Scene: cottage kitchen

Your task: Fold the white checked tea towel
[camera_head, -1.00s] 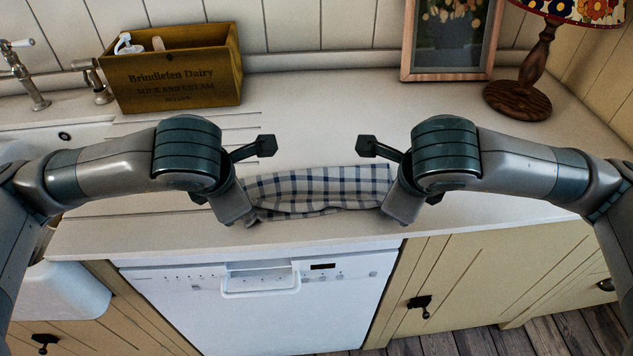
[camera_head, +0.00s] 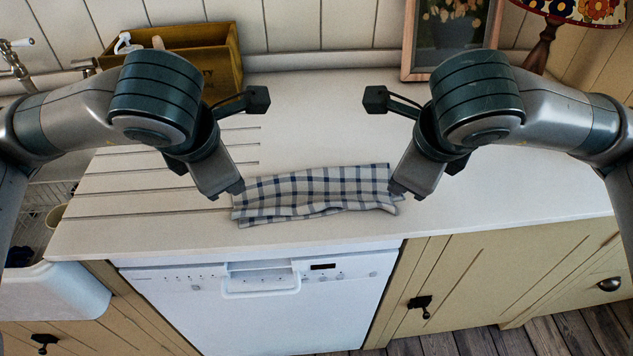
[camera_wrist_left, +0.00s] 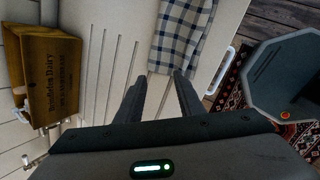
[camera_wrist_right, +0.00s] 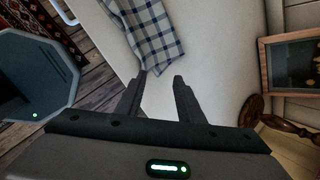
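The white checked tea towel (camera_head: 315,192) lies on the worktop as a long, slightly crumpled strip with dark blue lines, its right end a little uneven. It also shows in the left wrist view (camera_wrist_left: 183,35) and in the right wrist view (camera_wrist_right: 147,35). My left gripper (camera_head: 238,190) is above the towel's left end, its fingers apart and empty in the left wrist view (camera_wrist_left: 157,78). My right gripper (camera_head: 396,190) is above the right end, its fingers also apart and empty in the right wrist view (camera_wrist_right: 160,78). The towel lies beyond both pairs of fingertips.
A wooden dairy crate (camera_head: 225,60) stands at the back left, partly behind my left arm. A framed picture (camera_head: 447,40) and a lamp (camera_head: 540,50) stand at the back right. The white dishwasher (camera_head: 260,300) is below the front edge. The worktop (camera_head: 310,120) behind the towel is clear.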

